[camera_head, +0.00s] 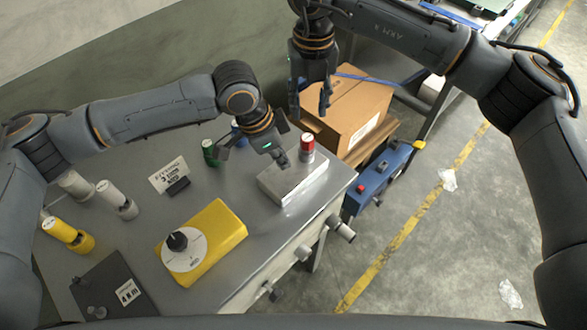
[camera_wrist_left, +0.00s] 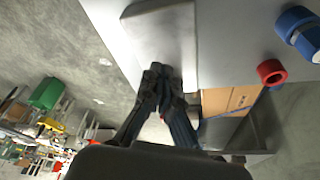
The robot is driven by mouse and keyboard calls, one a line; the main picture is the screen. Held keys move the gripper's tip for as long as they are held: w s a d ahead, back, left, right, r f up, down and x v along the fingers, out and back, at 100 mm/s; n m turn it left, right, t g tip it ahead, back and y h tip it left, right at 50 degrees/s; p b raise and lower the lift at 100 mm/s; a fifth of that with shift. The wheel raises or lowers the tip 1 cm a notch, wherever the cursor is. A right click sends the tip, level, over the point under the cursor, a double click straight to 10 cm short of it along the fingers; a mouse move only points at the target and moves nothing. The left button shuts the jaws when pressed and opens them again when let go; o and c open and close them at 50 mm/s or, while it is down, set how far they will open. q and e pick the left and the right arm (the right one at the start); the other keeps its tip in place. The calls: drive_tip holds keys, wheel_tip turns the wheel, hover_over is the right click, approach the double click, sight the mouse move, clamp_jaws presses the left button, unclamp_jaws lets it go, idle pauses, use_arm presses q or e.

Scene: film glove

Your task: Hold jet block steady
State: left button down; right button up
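A pale grey metal block (camera_head: 292,187), which I take for the jet block, lies flat on the grey table near its right edge. In the left wrist view the block (camera_wrist_left: 160,35) shows just beyond the fingertips. My left gripper (camera_head: 281,158) is over the block's far left part, pointing down. In the left wrist view its fingers (camera_wrist_left: 163,76) are together with nothing visible between them; contact with the block cannot be told. My right gripper (camera_head: 310,110) hangs open and empty in front of the cardboard box, behind the block and above it.
A red-topped cylinder (camera_head: 307,143) stands close behind the block; green (camera_head: 210,152) and blue (camera_head: 238,131) cylinders stand left. A cardboard box (camera_head: 350,110) stands behind.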

sight(286, 175)
use_arm(q)
drive_tip(key=shift+f, duration=0.15)
idle(0.5)
drive_tip(key=shift+f, duration=0.85)
drive_tip(key=shift+f, duration=0.25)
drive_tip(key=shift+f, duration=0.65)
